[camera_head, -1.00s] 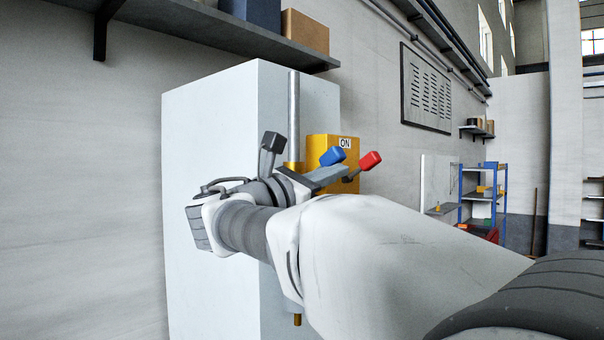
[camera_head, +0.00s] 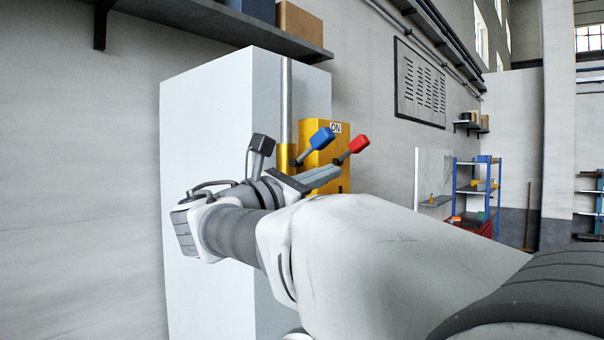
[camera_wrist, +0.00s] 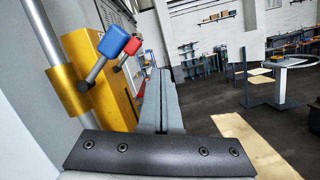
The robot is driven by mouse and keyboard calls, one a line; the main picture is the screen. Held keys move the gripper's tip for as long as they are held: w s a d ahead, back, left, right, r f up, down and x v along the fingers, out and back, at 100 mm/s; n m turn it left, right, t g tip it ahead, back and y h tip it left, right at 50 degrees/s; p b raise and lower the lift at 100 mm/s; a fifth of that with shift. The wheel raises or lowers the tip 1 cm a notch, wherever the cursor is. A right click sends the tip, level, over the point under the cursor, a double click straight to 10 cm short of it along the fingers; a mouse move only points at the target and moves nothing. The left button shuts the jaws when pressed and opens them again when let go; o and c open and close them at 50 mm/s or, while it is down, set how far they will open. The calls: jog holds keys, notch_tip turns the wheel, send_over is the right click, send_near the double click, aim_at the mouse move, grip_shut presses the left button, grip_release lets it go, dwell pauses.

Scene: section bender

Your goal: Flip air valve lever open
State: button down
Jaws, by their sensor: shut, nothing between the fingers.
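A yellow valve box (camera_head: 322,165) with an "ON" label stands against a white cabinet's side. Two levers angle up and right from this area: one blue-tipped (camera_head: 322,138), one red-tipped (camera_head: 358,144). I cannot tell which one is the air valve lever. The wrist view shows the blue tip (camera_wrist: 118,40) in front, the red tip (camera_wrist: 133,46) behind it, and the yellow box (camera_wrist: 95,70). My gripper (camera_head: 336,172) is shut and empty, just below the levers in the head view. In the wrist view my gripper (camera_wrist: 157,75) lies right of them, with a visible gap.
A vertical metal pipe (camera_head: 286,100) with a yellow collar (camera_head: 286,160) runs beside the box. The white cabinet (camera_head: 205,150) is behind my wrist. A shelf (camera_head: 200,28) with boxes hangs above.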

jog(key=s+b+v, duration=0.1)
jog(key=v, duration=0.5)
jog(key=shift+d, duration=0.25)
jog(key=shift+s, duration=0.15)
jog(key=s+d+f+m+g+y, duration=0.3)
jog(key=d+f, duration=0.4)
jog(key=f, duration=0.2)
jog(key=s+d+f+m+g+y, duration=0.3)
jog(key=s+d+f+m, duration=0.1)
jog(key=d+f, duration=0.35)
jog(key=s+a+f+m+y, duration=0.2)
jog(key=s+f+m+y, duration=0.3)
jog(key=f, duration=0.4)
jog(key=s+a+f+m+g+y, duration=0.1)
jog(key=s+f+m+y, duration=0.3)
jog(key=s+f+m, duration=0.4)
jog(key=shift+s+a+f+m+g+y, duration=0.3)
jog(key=shift+a+f+m+y, duration=0.15)
jog(key=shift+a+m, duration=0.45)
